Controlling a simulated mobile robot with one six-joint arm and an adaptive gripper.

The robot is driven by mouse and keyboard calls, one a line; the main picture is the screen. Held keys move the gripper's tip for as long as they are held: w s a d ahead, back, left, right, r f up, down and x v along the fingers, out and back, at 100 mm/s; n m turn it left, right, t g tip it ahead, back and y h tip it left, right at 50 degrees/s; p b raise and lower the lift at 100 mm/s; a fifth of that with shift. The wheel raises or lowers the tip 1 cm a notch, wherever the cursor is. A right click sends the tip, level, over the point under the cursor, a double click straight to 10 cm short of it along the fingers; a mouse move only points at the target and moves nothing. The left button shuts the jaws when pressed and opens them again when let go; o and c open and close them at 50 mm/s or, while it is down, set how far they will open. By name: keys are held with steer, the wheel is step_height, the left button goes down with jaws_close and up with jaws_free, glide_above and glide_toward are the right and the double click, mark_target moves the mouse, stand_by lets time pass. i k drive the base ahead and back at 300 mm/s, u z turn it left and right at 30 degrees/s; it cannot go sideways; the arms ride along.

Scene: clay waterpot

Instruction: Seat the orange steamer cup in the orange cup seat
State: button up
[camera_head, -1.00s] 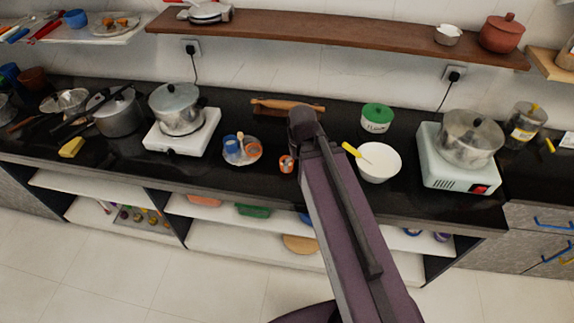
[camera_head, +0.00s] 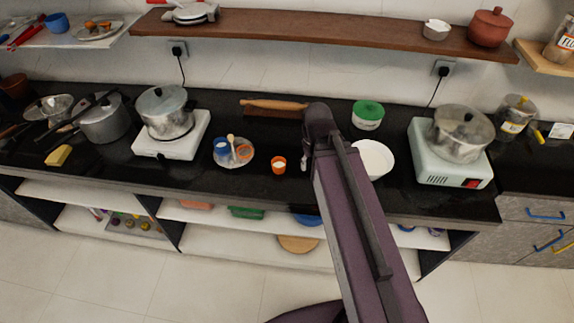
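The small orange steamer cup (camera_head: 279,165) stands upright on the black counter and looks pale inside. To its left is a round plate (camera_head: 222,164) holding a blue cup (camera_head: 221,147), a wooden-looking stick and an orange ring-like piece (camera_head: 244,152), which looks like the orange cup seat. The cup is apart from the plate. My arm reaches over the counter to the right of the cup.
A white bowl (camera_head: 378,158) is partly behind my arm, with a green-lidded jar (camera_head: 367,114) behind it. A rolling pin (camera_head: 273,104) lies at the back. Pots on burners stand left (camera_head: 165,112) and right (camera_head: 462,134). The counter in front of the cup is clear.

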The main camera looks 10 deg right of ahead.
mark_target(242, 151)
steer(key=z, duration=0.25)
steer(key=k, duration=1.55)
steer(key=u, duration=0.25)
steer(key=i, duration=1)
steer(key=u, duration=0.05)
